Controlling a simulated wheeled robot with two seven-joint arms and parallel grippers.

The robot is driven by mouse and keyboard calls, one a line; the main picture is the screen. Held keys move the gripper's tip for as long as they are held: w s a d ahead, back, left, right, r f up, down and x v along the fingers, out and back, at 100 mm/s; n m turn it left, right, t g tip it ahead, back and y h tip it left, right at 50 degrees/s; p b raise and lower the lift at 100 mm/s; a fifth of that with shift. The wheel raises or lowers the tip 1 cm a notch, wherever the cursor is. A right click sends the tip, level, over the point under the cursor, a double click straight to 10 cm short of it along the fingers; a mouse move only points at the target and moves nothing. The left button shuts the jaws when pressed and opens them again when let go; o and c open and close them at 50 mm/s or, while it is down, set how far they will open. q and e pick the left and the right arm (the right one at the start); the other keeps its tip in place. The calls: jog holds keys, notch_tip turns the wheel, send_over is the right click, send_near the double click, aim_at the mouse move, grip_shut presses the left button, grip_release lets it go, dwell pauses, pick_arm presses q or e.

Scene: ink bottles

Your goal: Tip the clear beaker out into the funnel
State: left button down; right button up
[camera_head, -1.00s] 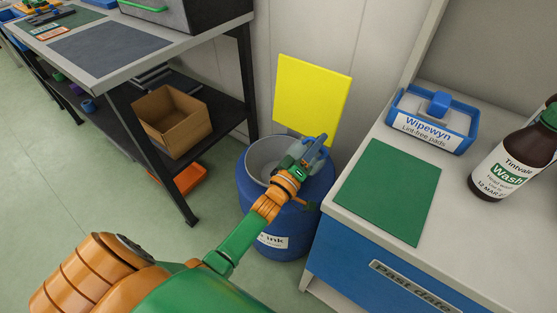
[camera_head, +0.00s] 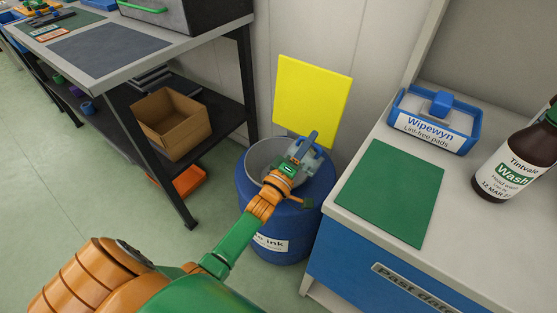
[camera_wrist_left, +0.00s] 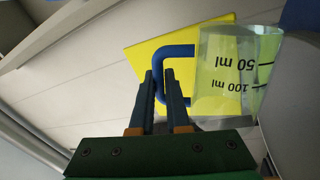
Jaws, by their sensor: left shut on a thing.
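The clear beaker (camera_wrist_left: 228,75) has a blue handle (camera_wrist_left: 172,50) and black 50 ml and 100 ml marks, which read upside down in the left wrist view. My left gripper (camera_wrist_left: 159,78) is shut on that handle. In the head view my left gripper (camera_head: 298,155) is over the right side of the grey funnel (camera_head: 259,158), which sits in the top of a blue drum (camera_head: 252,205) with an ink label. The beaker is small and partly hidden by the gripper there. I cannot tell what it holds. My right gripper is not in view.
A yellow panel (camera_head: 312,95) stands behind the drum. To the right is a counter with a green mat (camera_head: 388,190), a Wipewyn pad box (camera_head: 432,125) and a brown Wash bottle (camera_head: 515,165). To the left, a bench has a cardboard box (camera_head: 172,122) on its shelf.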

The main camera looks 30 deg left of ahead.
aim_at(297, 141)
pick_arm(q)
jog(key=shift+a+r+n, duration=0.2)
jog(key=shift+a+n, duration=0.2)
jog(key=shift+a, duration=0.2)
jog(key=shift+a+r+n, duration=0.2)
jog(key=shift+a+n, duration=0.2)
jog(key=shift+a, duration=0.15)
jog(key=shift+f+n, duration=0.15)
jog(key=shift+n, duration=0.15)
jog(key=shift+a+f+n+y, duration=0.3)
jog(key=shift+a+n+y, duration=0.25)
jog(key=shift+n, duration=0.25)
jog(key=shift+a+r+n, duration=0.2)
jog(key=shift+a+n, duration=0.25)
jog(key=shift+n, duration=0.05)
